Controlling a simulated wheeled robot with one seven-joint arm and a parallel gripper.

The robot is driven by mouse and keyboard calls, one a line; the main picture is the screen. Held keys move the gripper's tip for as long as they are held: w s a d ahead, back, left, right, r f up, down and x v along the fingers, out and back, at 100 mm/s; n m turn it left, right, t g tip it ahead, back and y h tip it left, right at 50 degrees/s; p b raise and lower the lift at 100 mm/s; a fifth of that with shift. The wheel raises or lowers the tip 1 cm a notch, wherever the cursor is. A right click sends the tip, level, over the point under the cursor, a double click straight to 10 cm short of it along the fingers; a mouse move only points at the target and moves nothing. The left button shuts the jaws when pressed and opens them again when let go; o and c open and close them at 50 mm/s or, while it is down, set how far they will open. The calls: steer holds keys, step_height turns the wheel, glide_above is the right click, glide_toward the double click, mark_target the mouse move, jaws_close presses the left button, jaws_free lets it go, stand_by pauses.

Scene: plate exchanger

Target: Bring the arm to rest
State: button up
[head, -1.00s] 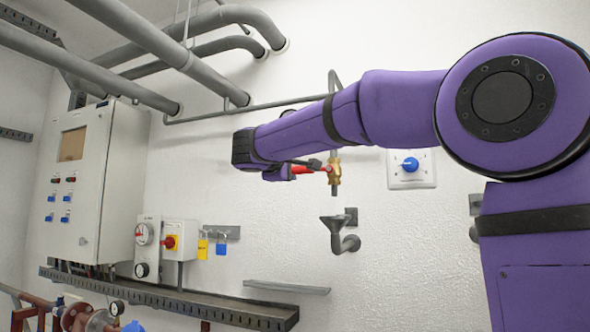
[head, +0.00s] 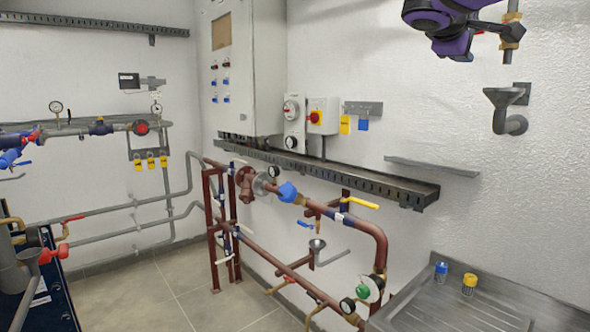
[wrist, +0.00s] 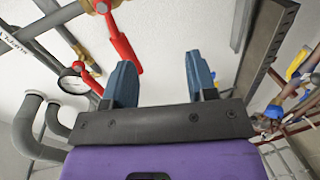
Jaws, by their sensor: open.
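My gripper (wrist: 159,72) shows in the wrist view with two blue fingers spread apart. Nothing is between the fingers; white wall shows through the gap. A red valve handle (wrist: 123,46) on a brass fitting lies beyond the left finger in that view, and I see no contact. In the head view only the purple and black end of my arm (head: 450,22) shows at the top right, beside a brass valve (head: 513,32) on the wall. The rest of my arm is out of that frame, and the fingers cannot be made out there.
A drain funnel (head: 505,97) juts from the wall below the brass valve. A wall shelf (head: 432,166), a cable tray (head: 330,174) and a control cabinet (head: 245,70) stand left of it. Red-brown pipework (head: 345,215) fills the lower middle. Tiled floor (head: 150,292) is open at lower left.

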steer(key=s+a+f+m+g+y, duration=0.2)
steer(key=s+f+y, duration=0.4)
steer(key=s+f, duration=0.8)
steer(key=s+a+f+m+g+y, duration=0.2)
steer(key=s+a+f+m+y, duration=0.2)
steer(key=s+f, duration=1.1)
steer(key=shift+f+m+g+y, duration=0.3)
steer(key=shift+f+y, duration=0.3)
steer(key=shift+y, duration=0.6)
